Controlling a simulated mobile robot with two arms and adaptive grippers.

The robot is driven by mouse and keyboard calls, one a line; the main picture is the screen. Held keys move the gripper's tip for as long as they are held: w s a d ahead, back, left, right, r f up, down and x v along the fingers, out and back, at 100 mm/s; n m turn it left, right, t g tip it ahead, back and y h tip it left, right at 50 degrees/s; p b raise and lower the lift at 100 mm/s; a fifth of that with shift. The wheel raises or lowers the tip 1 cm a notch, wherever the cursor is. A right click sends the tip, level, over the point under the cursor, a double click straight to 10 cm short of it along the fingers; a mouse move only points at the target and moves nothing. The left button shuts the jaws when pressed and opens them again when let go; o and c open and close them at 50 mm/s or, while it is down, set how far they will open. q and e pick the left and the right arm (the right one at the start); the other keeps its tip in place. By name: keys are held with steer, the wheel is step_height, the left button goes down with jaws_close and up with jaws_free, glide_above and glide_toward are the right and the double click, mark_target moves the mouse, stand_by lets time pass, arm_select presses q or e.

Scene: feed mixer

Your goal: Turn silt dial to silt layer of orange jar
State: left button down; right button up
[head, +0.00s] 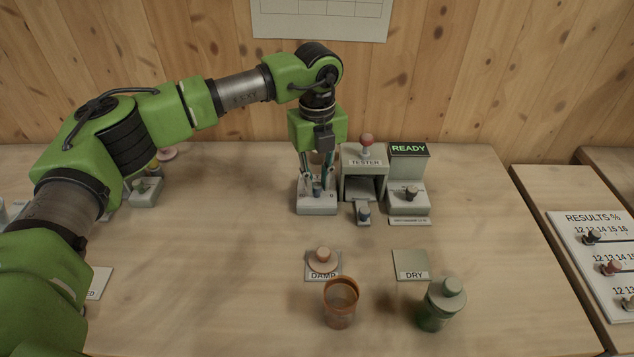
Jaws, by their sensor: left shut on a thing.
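My left gripper (317,178) points straight down over a small grey block (317,209) at the back middle of the table. Its fingers are shut on the dark knob (317,188) on top of this block; the label is too small to read, so I cannot tell whether it is the silt dial. The orange jar (341,304) stands open and upright at the front middle. Its layers cannot be made out. A pale round lid (323,261) with a knob lies on the DAMP card behind it. My right gripper is not in view.
The grey TESTER (363,170) with a red knob and the READY unit (408,178) stand right of the gripper. A green lidded jar (441,304) stands front right, before the bare DRY card (411,265). A RESULTS board (597,250) lies at right. The table's left middle is clear.

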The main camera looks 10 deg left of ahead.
mark_target(317, 185)
arm_select(q)
steer(key=shift+w+n, duration=0.1)
steer(key=shift+n, duration=0.4)
steer(key=shift+r, duration=0.1)
steer(key=c, duration=1.9)
jaws_free()
step_height(317, 185, up, 12)
